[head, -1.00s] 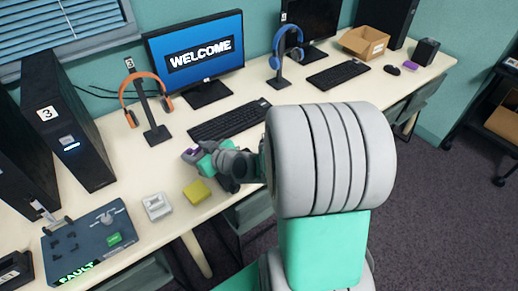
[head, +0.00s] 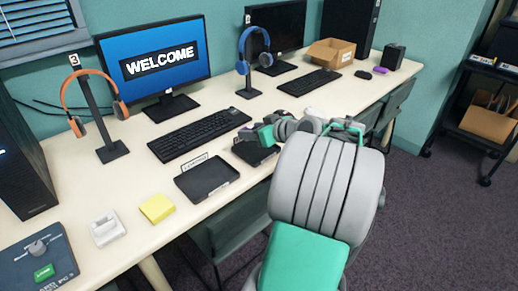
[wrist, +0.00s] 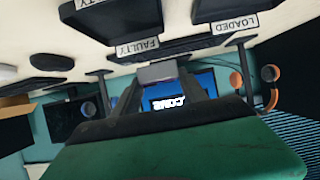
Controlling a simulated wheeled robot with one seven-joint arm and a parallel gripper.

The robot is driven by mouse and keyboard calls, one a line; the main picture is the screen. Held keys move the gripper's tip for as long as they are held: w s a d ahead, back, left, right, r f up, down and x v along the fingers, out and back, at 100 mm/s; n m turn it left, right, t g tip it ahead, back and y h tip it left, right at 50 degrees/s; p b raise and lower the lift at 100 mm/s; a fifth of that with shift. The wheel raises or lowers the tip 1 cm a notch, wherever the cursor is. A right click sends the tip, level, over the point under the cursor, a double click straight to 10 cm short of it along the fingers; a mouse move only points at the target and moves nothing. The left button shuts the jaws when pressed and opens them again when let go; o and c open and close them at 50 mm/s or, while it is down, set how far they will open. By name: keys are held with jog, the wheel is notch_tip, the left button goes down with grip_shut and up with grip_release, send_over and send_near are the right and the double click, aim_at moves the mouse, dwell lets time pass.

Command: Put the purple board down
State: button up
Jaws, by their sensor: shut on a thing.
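My gripper (head: 258,133) is shut on the purple board (head: 246,133), of which only a small part shows at the fingertips in the head view. In the wrist view the board (wrist: 158,73) is a dull greyish block between my two fingers (wrist: 162,88). I hold it above the desk, near a black tray (head: 252,153) partly hidden by my gripper. A black tray labelled LOADED (head: 207,180) lies to the left of it.
A keyboard (head: 200,132) lies behind the trays. A yellow block (head: 157,208) and a white block (head: 107,228) sit at left. Headphone stands (head: 100,115) and monitors (head: 160,60) line the back. Another small purple thing (head: 380,70) lies at the far right.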

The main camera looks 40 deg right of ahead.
send_over(259, 153)
notch_tip(259, 153, down, 6)
jog(key=shift+r+b, duration=0.15)
jog(key=shift+b, duration=0.3)
jog(key=shift+w+f+b, duration=0.1)
jog(key=shift+f+b, duration=0.3)
jog(key=shift+f, duration=1.15)
jog(key=shift+f, duration=0.15)
jog(key=o, duration=1.5)
